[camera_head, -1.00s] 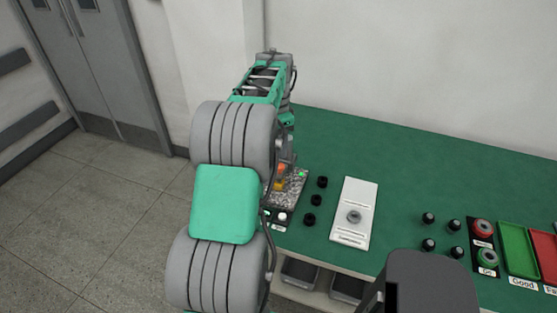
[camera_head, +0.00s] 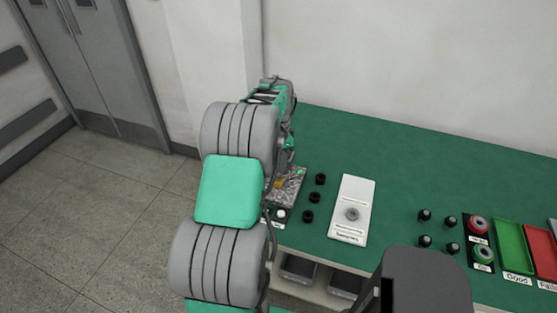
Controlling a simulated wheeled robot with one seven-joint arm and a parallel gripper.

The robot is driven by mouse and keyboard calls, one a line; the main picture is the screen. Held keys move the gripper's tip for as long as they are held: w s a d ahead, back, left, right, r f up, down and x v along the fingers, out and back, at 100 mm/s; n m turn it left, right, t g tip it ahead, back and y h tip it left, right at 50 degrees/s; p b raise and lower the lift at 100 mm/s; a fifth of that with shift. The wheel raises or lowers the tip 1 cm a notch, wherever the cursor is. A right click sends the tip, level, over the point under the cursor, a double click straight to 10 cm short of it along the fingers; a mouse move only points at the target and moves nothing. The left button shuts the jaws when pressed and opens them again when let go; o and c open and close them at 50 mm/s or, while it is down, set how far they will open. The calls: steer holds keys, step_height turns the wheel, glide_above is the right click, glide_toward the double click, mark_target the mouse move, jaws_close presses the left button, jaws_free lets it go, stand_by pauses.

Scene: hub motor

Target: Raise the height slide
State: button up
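My arm rises at the left of the head view, in front of the far left end of the green bench. Its far end, with green and dark parts, is beside a grey speckled fixture (camera_head: 288,186) with a yellow part and a small green light. My gripper's fingers are hidden behind my arm links, so I cannot see whether they hold anything. I cannot make out a height slide; the arm covers part of the fixture.
The green bench (camera_head: 410,160) has black knobs (camera_head: 314,198), a white plate with a round grey part (camera_head: 352,212), red and green buttons (camera_head: 480,240), a green tray (camera_head: 511,245) and a red tray (camera_head: 541,252). The bench's back middle is clear. A wall stands behind.

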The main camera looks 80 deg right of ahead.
jaws_close()
stand_by(1.0)
